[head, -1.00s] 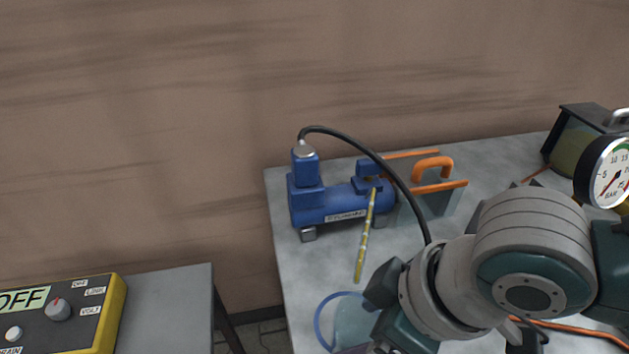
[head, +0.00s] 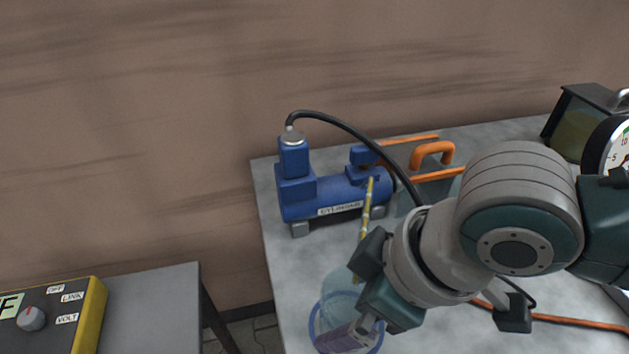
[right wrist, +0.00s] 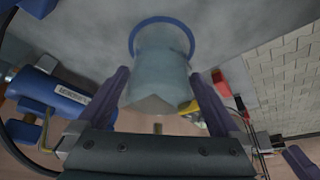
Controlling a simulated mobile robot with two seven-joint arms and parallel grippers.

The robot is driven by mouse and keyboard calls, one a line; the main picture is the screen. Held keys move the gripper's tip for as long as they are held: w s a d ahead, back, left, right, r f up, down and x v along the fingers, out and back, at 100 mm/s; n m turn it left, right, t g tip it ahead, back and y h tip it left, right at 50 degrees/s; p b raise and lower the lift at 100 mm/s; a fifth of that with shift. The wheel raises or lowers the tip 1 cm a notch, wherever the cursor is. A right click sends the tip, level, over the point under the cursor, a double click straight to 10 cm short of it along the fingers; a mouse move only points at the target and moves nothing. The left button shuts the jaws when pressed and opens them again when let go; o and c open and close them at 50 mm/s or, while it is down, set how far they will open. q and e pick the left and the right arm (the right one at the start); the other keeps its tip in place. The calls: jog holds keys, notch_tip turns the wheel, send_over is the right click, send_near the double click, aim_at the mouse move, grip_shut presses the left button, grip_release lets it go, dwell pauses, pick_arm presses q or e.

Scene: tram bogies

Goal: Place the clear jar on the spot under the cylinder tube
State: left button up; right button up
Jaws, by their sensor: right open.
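The clear jar (head: 337,285), pale blue with a blue ring, stands at the table's front left, below the blue cylinder (head: 335,198). In the right wrist view the jar (right wrist: 160,65) lies between the two purple fingers of my right gripper (right wrist: 160,88), which are spread apart. In the head view the right gripper (head: 347,338) covers the jar's front and right side. Whether either finger touches it cannot be told. The yellow tube (head: 367,205) hangs from the cylinder; its lower end is hidden by my gripper. No marked spot under it can be seen. My left gripper is out of view.
A black hose arches from the cylinder toward my right arm. An orange-handled box (head: 432,175) stands right of the cylinder. A dark-framed case (head: 580,125) and a pressure gauge (head: 612,150) are further right. A yellow-edged control box (head: 60,315) sits on a separate left table.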

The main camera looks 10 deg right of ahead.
jog(key=shift+r, duration=0.3)
jog(key=s+r+m+t+p, duration=0.2)
jog(key=s+r+m+p, duration=0.3)
jog(key=r, duration=0.7)
jog(key=s+d+f+m+g+h, duration=0.1)
jog(key=s+d+m+h, duration=0.1)
jog(key=s+d, duration=0.5)
jog(key=shift+d+f+h+b, duration=0.35)
jog(key=shift+d+h+b, duration=0.15)
jog(key=shift+d, duration=0.7)
jog(key=shift+s+m, duration=0.2)
jog(key=shift+m, duration=0.1)
